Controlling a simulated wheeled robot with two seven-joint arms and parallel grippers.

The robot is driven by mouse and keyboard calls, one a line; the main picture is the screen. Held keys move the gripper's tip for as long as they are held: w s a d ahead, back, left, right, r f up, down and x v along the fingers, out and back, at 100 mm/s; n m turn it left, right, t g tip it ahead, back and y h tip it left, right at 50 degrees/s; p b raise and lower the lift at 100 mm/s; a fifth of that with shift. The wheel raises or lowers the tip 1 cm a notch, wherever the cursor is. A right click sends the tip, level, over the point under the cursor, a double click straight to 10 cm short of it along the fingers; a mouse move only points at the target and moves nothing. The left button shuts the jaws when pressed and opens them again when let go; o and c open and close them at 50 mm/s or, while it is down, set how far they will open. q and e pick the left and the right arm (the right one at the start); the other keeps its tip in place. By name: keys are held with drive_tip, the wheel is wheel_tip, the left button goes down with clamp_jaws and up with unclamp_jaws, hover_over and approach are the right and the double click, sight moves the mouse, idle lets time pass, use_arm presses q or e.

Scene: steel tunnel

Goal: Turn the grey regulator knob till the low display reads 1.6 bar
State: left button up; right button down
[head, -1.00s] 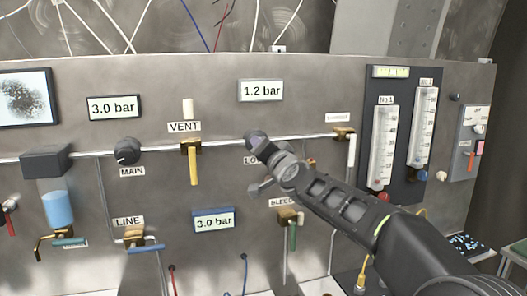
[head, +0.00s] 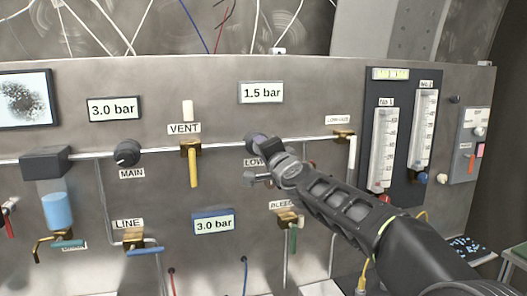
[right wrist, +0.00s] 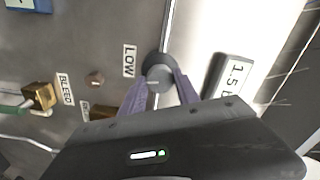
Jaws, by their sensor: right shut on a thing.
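The grey regulator knob (right wrist: 158,72) is on the panel beside the LOW label (right wrist: 129,61). The low display (head: 261,92) above the knob reads 1.5 bar. It also shows in the right wrist view (right wrist: 232,78), turned sideways and partly cut off by the gripper body. My left gripper is not in view.
A MAIN knob (head: 127,153) and a 3.0 bar display (head: 114,108) are to the left. The VENT valve (head: 191,150) with its yellow handle stands between MAIN and LOW. The BLEED valve (head: 289,219) is below my right gripper. Two flowmeters (head: 403,140) are at the right.

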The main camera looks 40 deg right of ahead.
drive_tip(key=c, duration=0.9)
unclamp_jaws()
drive_tip(key=v, duration=0.7)
drive_tip(key=shift+s+a, duration=0.15)
drive_tip(key=shift+s, duration=0.25)
